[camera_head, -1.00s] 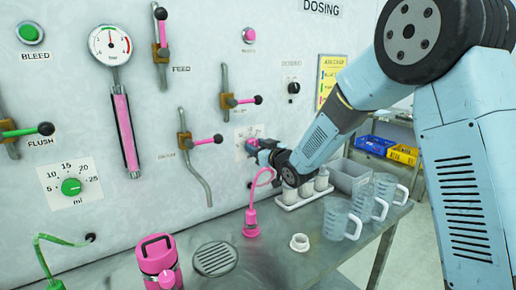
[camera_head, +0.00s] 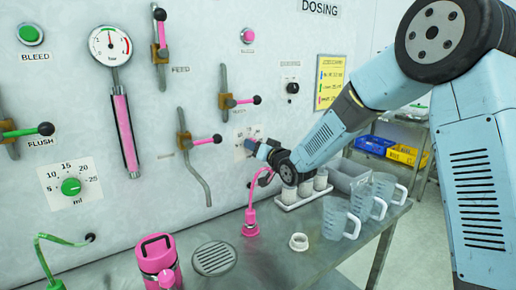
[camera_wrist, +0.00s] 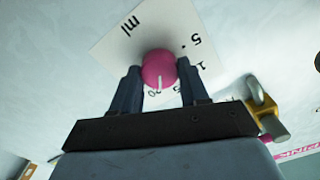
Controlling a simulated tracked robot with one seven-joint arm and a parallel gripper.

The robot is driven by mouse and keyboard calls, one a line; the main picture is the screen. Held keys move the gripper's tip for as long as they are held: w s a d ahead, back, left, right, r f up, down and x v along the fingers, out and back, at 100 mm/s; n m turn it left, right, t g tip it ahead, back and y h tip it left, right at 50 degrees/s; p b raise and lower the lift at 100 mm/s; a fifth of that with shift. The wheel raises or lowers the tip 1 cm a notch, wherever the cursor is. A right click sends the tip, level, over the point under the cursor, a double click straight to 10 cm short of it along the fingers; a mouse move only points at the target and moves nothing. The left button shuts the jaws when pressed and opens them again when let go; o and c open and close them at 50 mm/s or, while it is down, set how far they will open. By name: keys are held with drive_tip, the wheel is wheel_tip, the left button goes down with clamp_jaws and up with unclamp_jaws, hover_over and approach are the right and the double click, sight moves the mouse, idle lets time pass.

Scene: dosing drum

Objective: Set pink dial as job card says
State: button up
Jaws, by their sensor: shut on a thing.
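The pink dial (camera_wrist: 158,68) is round and sits on a white scale plate (camera_wrist: 120,33) marked "ml" on the wall panel. My gripper (camera_wrist: 160,84) has one finger on each side of it and is shut on it. A white line on the dial points down in the wrist view, near a figure that looks like 20; other figures are partly hidden by the fingers. In the head view my gripper (camera_head: 256,146) is at the panel and hides the dial. The yellow job card (camera_head: 331,82) hangs to the right; its lines are too small to read.
A green dial (camera_head: 71,187) is at the left. Below, the bench holds a pink bottle (camera_head: 158,258), a pink hose fitting (camera_head: 250,226), a rack of white containers (camera_head: 290,196) and clear jugs (camera_head: 341,218).

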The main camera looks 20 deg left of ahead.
drive_tip(key=shift+r+m, duration=0.1)
drive_tip(key=shift+m, duration=1)
drive_tip(key=o, duration=1.1)
drive_tip(key=shift+c, duration=0.2)
drive_tip(key=v, duration=1.3)
drive_tip(key=shift+s+d, duration=0.2)
drive_tip(key=shift+d, duration=0.05)
